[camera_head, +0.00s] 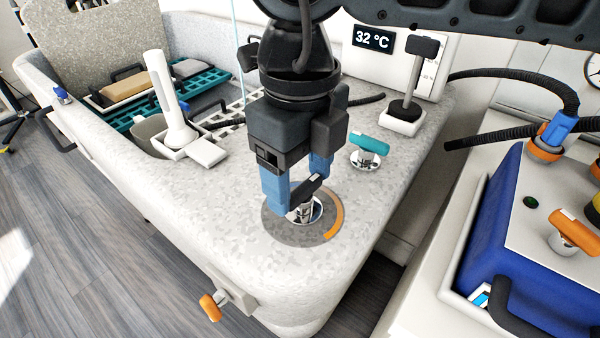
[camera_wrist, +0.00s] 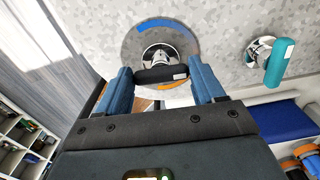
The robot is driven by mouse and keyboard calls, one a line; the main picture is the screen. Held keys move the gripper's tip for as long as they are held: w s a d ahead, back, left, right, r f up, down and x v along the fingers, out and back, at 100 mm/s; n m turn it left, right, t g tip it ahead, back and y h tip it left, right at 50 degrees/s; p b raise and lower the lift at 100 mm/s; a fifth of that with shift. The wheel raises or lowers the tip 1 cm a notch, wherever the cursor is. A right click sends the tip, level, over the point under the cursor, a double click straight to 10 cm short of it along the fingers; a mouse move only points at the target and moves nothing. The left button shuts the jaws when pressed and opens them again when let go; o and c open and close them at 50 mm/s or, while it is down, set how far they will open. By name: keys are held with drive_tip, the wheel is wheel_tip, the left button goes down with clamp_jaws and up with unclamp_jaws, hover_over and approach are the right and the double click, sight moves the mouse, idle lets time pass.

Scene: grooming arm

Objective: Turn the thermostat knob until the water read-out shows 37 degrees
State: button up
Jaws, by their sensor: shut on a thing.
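The thermostat knob (camera_head: 303,201) is a chrome post with a black bar handle on a round grey dial plate (camera_head: 284,235) with an orange arc. In the wrist view the knob (camera_wrist: 158,74) also shows, with an orange and a blue arc on its plate (camera_wrist: 190,42). My gripper (camera_head: 297,188) points down with blue fingers shut on the bar handle; in the wrist view a blue finger (camera_wrist: 160,85) stands at each end of the bar. The water read-out (camera_head: 373,39) on the back wall shows 32 °C.
A teal-handled tap (camera_head: 369,147) stands close to the right of my gripper. A black-headed device (camera_head: 408,90) stands behind it. An orange lever (camera_head: 211,307) sticks out from the tub's front. A blue cabinet (camera_head: 500,232) is at the right. The rim left of the dial is clear.

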sight(299, 184)
drive_tip(key=o, duration=1)
drive_tip(key=shift+o, duration=0.2)
wheel_tip(299, 184, up, 8)
drive_tip(key=shift+f, duration=0.1)
